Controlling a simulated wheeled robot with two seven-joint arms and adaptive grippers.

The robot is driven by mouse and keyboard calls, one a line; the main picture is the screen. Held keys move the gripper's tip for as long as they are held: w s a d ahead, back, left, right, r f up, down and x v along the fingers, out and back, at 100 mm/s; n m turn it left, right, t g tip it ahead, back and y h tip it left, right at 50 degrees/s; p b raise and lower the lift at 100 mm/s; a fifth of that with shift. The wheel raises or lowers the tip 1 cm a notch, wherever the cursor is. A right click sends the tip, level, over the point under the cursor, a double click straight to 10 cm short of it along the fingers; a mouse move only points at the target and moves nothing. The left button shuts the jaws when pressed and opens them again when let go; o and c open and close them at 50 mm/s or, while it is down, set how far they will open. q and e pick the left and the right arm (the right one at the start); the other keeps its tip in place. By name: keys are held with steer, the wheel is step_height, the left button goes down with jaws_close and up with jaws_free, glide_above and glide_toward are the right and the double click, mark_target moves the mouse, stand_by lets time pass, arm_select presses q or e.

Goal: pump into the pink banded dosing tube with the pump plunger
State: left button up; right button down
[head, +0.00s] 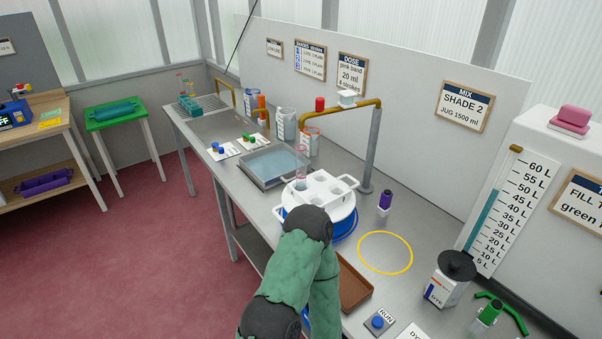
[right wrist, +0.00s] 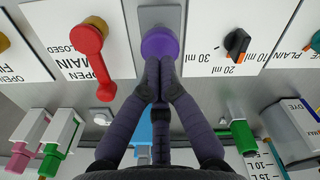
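A clear tube with a pinkish rim (head: 301,170), which looks like the dosing tube, stands upright at the white holder (head: 325,189) on the bench; its band is too small to make out. In the right wrist view a round purple knob (right wrist: 159,42), which may be the pump plunger, sits on a grey plate. My right gripper (right wrist: 160,78) has its two dark fingers together, tips at the knob's near edge. I cannot tell whether they press on it. A green-sleeved arm of mine shows in the head view, its gripper hidden. My left gripper is not seen.
Beside the knob are a red valve handle (right wrist: 90,42) and a black-orange dial (right wrist: 237,43) by 20 ml and 30 ml marks. In the head view are a shallow tray (head: 250,168), a brown tray (head: 356,287), a purple-topped bottle (head: 385,202) and a yellow ring (head: 385,233).

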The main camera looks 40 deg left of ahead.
steer(key=shift+f, duration=0.2)
stand_by(0.5)
steer(key=shift+f+b, duration=2.3)
steer(key=shift+f, duration=0.6)
steer(key=shift+r, duration=0.2)
steer(key=shift+r+p, duration=2.4)
steer(key=shift+r, duration=0.5)
steer(key=shift+f, duration=0.25)
steer(key=shift+f+b, duration=2.25)
steer(key=shift+f, duration=0.55)
steer(key=shift+r, duration=0.2)
steer(key=shift+r+p, duration=2.3)
steer(key=shift+r, duration=0.55)
